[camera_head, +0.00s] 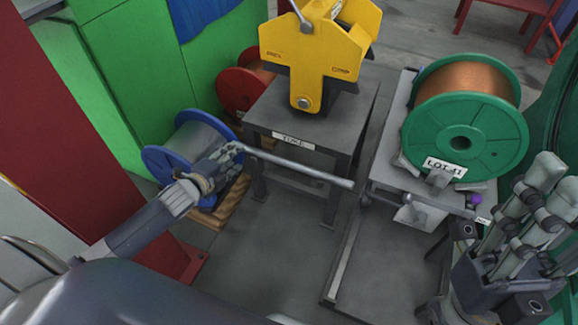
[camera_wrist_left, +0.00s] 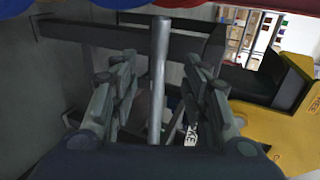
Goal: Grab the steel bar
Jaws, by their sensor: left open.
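The steel bar (camera_head: 300,166) is a thin grey rod in front of the black table in the head view, slanting down to the right. Its left end is at my left gripper (camera_head: 224,158). In the left wrist view the bar (camera_wrist_left: 158,75) runs lengthwise between the two spread fingers of my left gripper (camera_wrist_left: 160,88), with gaps on both sides. The left gripper is open. What supports the bar is hidden. My right gripper (camera_head: 530,215) is at the lower right of the head view, apart from the bar, with its fingers pointing up; its opening is unclear.
The black table (camera_head: 350,125) carries a yellow yoke (camera_head: 325,45). A blue spool (camera_head: 195,150) and a red spool (camera_head: 240,88) stand to its left. A green spool (camera_head: 465,125) rests on a grey cart (camera_head: 390,170) at right. Floor is clear in front.

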